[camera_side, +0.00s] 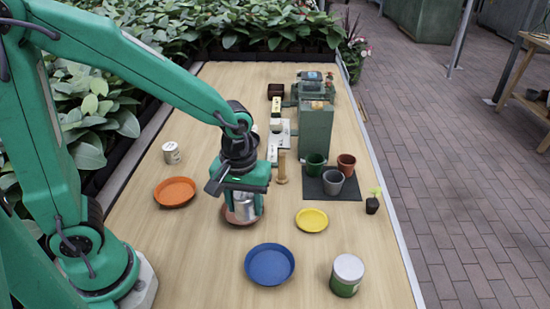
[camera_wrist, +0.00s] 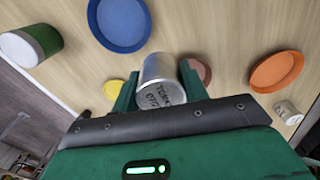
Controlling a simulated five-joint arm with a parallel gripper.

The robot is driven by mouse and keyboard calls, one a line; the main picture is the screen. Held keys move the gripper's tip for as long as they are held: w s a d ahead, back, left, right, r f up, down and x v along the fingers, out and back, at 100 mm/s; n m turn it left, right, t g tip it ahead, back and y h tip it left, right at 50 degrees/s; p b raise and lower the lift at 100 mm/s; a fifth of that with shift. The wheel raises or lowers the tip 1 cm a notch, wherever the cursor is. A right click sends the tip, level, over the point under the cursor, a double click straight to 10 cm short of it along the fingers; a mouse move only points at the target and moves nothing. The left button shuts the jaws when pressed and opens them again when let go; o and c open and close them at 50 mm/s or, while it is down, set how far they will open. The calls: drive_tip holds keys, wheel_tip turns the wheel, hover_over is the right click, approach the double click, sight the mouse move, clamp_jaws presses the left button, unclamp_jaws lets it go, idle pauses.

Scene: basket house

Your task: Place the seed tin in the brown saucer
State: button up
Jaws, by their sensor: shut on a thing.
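My gripper (camera_side: 243,200) points down and is shut on a silver seed tin (camera_side: 245,208). In the wrist view the tin (camera_wrist: 160,72) sits between the two green fingers, with dark lettering on it. The reddish-brown saucer (camera_side: 233,219) is directly under the gripper and tin in the side view, mostly hidden by them. Part of the saucer (camera_wrist: 203,70) shows beside the finger in the wrist view. The tin is upright over the saucer; I cannot tell whether its base touches it.
An orange saucer (camera_side: 175,192) is left, a blue one (camera_side: 270,265) in front, a yellow one (camera_side: 312,220) right. A white tin (camera_side: 172,153) and a green-and-white tin (camera_side: 346,284) stand apart. Several pots on a dark mat (camera_side: 345,190) and a green box (camera_side: 315,135) are behind right.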

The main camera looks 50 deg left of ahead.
drive_tip(key=w+a+f, duration=0.1)
drive_tip(key=a+f, duration=0.1)
drive_tip(key=a, duration=0.1)
drive_tip(key=w+a+f, duration=0.4)
drive_tip(key=a, duration=0.1)
drive_tip(key=shift+a, duration=0.35)
drive_tip(key=shift+f, duration=0.1)
drive_tip(key=shift+f, duration=1.9)
drive_tip(key=shift+f, duration=0.15)
drive_tip(key=o, duration=1)
drive_tip(key=shift+s+d+r, duration=0.1)
drive_tip(key=shift+r, duration=1.95)
drive_tip(key=shift+s+d+r, duration=0.1)
drive_tip(key=shift+r, duration=1.95)
drive_tip(key=shift+s+d+r, duration=0.1)
drive_tip(key=shift+r, duration=1.95)
